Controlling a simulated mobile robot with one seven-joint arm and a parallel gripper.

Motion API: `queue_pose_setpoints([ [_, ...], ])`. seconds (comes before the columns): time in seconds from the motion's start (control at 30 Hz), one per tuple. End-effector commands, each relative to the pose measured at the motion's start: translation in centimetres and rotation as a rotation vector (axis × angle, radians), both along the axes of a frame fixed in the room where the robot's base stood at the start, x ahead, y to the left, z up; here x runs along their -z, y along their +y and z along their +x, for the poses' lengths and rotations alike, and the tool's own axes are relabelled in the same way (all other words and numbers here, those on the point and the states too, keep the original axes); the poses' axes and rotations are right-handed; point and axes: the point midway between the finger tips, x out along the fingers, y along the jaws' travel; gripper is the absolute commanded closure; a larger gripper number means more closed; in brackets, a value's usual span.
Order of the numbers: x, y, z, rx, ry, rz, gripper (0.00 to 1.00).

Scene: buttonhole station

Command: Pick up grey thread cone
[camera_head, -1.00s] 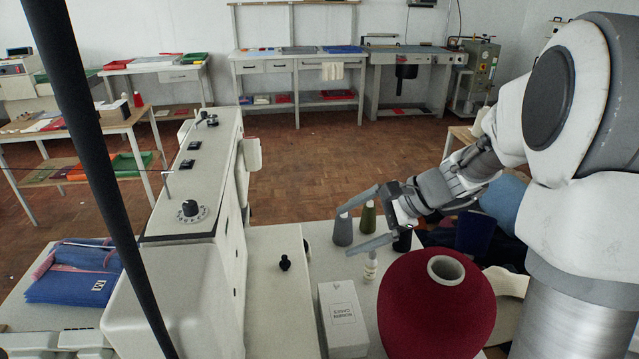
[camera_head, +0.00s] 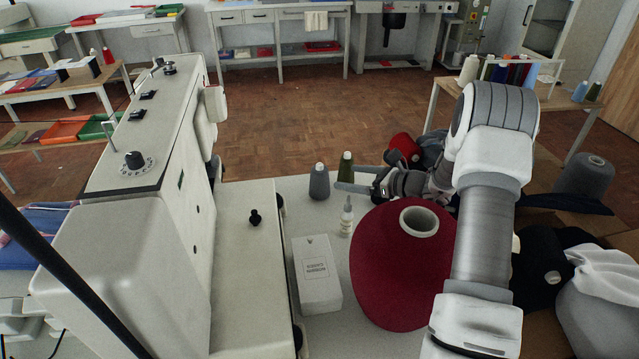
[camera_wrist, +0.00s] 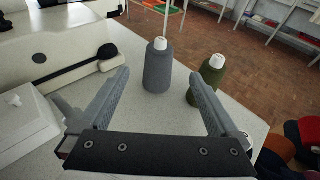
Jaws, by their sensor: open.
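The grey thread cone (camera_head: 319,183) stands upright on the pale table, with a white tip. It also shows in the wrist view (camera_wrist: 158,70), ahead of my fingers and roughly centred between them. My gripper (camera_head: 352,180) is open and empty, just right of the grey cone in the head view; the wrist view shows both fingers (camera_wrist: 158,88) spread, short of the cone. A dark green thread cone (camera_head: 345,168) stands upright close to the right of the grey one. In the wrist view it (camera_wrist: 207,79) is beyond my right fingertip, which partly covers it.
A white dropper bottle (camera_head: 346,216), a white box (camera_head: 317,274) and a big red cone (camera_head: 395,275) stand in front of the gripper. The white machine (camera_head: 160,200) is at left. A larger grey cone (camera_head: 585,176) is at far right.

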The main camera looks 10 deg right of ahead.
Motion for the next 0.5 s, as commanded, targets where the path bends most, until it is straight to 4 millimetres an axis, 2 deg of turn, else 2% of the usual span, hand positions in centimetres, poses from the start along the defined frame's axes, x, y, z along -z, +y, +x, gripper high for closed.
queue_pose_setpoints([
  [0.03,0.5,1.0,0.8,-0.005,0.0,0.0,0.03],
  [0.3,2.1,4.8,4.5,-0.004,0.0,-0.001,0.03],
  [0.5,2.6,6.0,5.9,-0.002,0.002,-0.002,0.03],
])
